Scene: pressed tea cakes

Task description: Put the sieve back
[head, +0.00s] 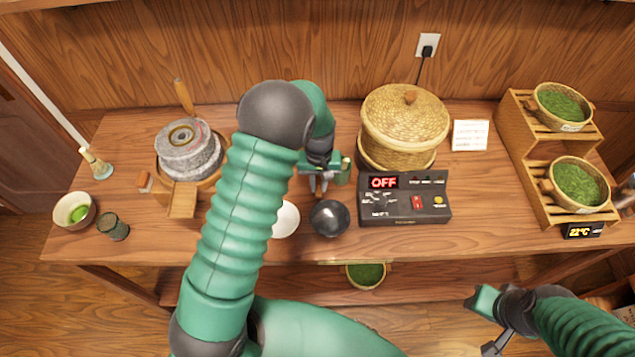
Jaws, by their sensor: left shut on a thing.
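My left gripper (319,187) is over the middle of the table, pointing down, shut on a small brownish thing that its fingers mostly hide. I cannot tell whether this thing is the sieve. Round woven trays of green leaf sit on the rack at the right, one above (563,104) and one below (580,185); another round tray (366,275) shows below the table's front edge. My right gripper (492,335) is low at the right, off the table; its jaw opening is unclear.
A lidded basket steamer (403,128) stands behind a control box (404,198) reading OFF. A dark ball (330,217) and white dish (286,219) lie in front of my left gripper. A stone mill (189,150), whisk (96,163), bowl (74,210) and dark cup (113,227) are left.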

